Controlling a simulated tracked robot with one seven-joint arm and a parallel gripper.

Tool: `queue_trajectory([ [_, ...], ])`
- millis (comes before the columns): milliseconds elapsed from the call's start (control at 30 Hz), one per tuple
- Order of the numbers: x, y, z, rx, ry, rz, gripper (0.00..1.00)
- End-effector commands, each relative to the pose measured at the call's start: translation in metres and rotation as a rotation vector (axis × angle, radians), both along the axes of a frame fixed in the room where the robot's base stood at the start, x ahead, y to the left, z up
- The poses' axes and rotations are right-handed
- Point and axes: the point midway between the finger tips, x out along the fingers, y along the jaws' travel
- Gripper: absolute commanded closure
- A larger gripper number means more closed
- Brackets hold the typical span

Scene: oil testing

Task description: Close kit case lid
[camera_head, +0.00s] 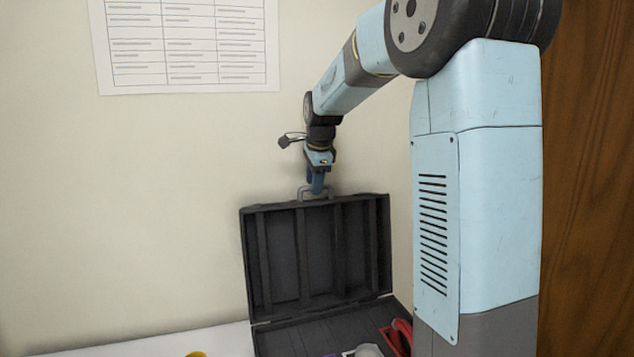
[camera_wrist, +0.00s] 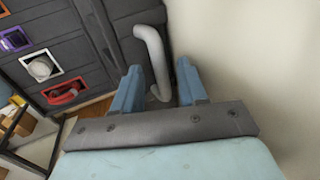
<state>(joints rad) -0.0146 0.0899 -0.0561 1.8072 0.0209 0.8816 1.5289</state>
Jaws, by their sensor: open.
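The black kit case stands against the wall with its lid (camera_head: 320,250) raised nearly upright. A grey handle (camera_head: 305,192) sits on the lid's top edge. My gripper (camera_head: 316,188) is at the lid's top edge, right by the handle. In the wrist view my gripper (camera_wrist: 158,82) has its two blue fingers apart, with part of the handle (camera_wrist: 154,60) between and beyond them. I cannot tell whether a finger touches the handle. The case base (camera_head: 300,338) is below, partly cut off by the picture's bottom edge.
The case holds a red item (camera_head: 401,332) and a white item (camera_head: 368,350); the wrist view shows them in coloured slots, with a purple slot (camera_wrist: 14,39) too. A yellow object (camera_head: 196,354) lies on the white table left of the case. The wall is close behind the lid.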

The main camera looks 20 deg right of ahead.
Motion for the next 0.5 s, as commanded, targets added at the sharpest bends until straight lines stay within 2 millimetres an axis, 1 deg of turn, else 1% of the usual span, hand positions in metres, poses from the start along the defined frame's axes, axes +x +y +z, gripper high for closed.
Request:
queue_trajectory([
  [100,0.0012,0.0,-0.0033,0.0,0.0,0.0,0.58],
  [333,0.0013,0.0,-0.0034,0.0,-0.001,0.0,0.58],
  [367,0.0013,0.0,-0.0032,0.0,-0.001,0.0,0.6],
  [500,0.0013,-0.0001,-0.0031,0.0,-0.001,0.0,0.73],
])
